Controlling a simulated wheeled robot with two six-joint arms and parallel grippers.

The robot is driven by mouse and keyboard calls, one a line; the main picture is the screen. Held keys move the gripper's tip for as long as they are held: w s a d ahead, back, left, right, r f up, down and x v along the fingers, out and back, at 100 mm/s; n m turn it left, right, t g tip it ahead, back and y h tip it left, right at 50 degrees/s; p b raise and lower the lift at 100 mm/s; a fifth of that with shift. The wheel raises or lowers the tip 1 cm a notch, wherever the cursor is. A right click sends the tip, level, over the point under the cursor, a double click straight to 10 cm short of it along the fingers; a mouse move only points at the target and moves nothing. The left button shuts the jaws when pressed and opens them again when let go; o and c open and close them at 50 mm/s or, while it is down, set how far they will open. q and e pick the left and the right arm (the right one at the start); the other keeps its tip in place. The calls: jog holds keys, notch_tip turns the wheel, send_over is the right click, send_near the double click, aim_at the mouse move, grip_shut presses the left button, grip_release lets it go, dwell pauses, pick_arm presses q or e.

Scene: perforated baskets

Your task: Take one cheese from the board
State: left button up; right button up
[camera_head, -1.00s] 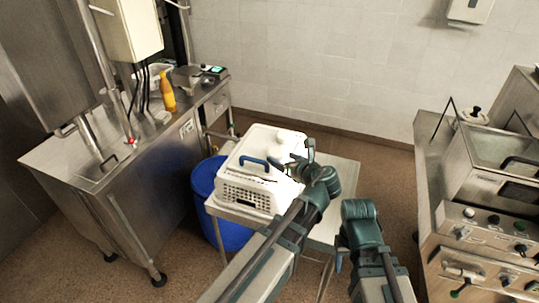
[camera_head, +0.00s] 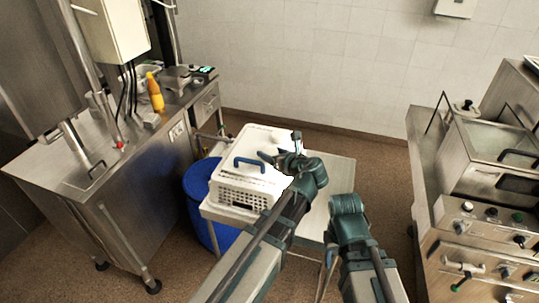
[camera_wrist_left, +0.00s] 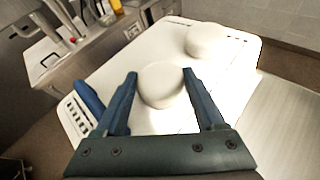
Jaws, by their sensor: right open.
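A round white cheese (camera_wrist_left: 162,86) lies on the white board (camera_wrist_left: 112,66) in the left wrist view. A second round cheese (camera_wrist_left: 205,41) lies farther back on the board. My left gripper (camera_wrist_left: 159,73) is open, with its fingers on either side of the nearer cheese; a small gap seems to show on the left, and contact on the right is unclear. In the head view my left gripper (camera_head: 283,147) is over the right part of the board and mostly hides the cheeses. My right gripper (camera_head: 329,254) is low beside the table, its fingers small and partly hidden.
A steel counter with a yellow bottle (camera_head: 155,93) is left, steel kitchen equipment (camera_head: 462,212) right. The table's right part is clear.

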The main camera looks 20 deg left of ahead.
pick_arm(q)
jog(key=c, duration=0.4)
jog(key=shift+r, duration=0.15)
jog(key=shift+c, duration=0.2)
